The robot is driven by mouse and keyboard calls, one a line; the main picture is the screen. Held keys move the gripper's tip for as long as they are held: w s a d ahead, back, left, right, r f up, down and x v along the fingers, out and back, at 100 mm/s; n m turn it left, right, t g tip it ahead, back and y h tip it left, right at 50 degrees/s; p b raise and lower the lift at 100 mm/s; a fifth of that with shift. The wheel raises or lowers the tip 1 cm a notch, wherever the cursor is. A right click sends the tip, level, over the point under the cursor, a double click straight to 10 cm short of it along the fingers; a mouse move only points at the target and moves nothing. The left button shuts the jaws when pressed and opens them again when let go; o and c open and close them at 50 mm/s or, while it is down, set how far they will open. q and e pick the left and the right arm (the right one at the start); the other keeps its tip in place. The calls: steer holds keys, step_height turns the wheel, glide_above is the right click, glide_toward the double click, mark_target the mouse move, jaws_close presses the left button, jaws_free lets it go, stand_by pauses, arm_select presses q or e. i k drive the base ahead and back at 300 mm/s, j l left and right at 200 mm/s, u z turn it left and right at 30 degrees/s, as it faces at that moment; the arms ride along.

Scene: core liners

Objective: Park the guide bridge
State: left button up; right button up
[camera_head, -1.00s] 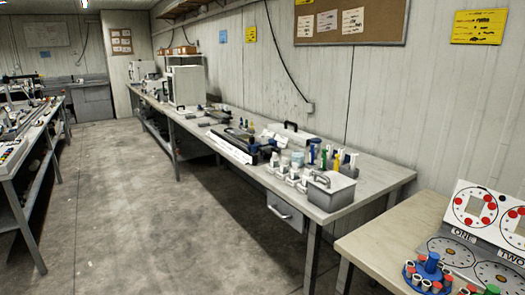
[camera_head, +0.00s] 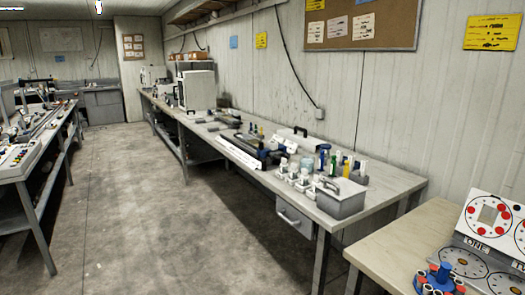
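Neither of my grippers is in view. I cannot pick out the guide bridge for certain. The left bench (camera_head: 38,185) carries a long row of equipment (camera_head: 42,132) with rails and upright parts, cut off by the left edge and too small to make out in detail. On the long right bench (camera_head: 390,190) lies a dark long device (camera_head: 250,147) with a pale strip along its front.
A grey lidded box (camera_head: 342,200), small white containers and colored bottles stand at the right bench's near end. A wooden table (camera_head: 400,245) holds a dial panel (camera_head: 490,222) and a blue carousel (camera_head: 438,280). The concrete aisle (camera_head: 140,200) between benches is clear.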

mark_target(271, 145)
steer(key=z, duration=0.25)
steer(key=i+j+z, duration=0.8)
steer(key=j, duration=0.25)
steer(key=i+l, duration=0.05)
steer(key=i, duration=0.05)
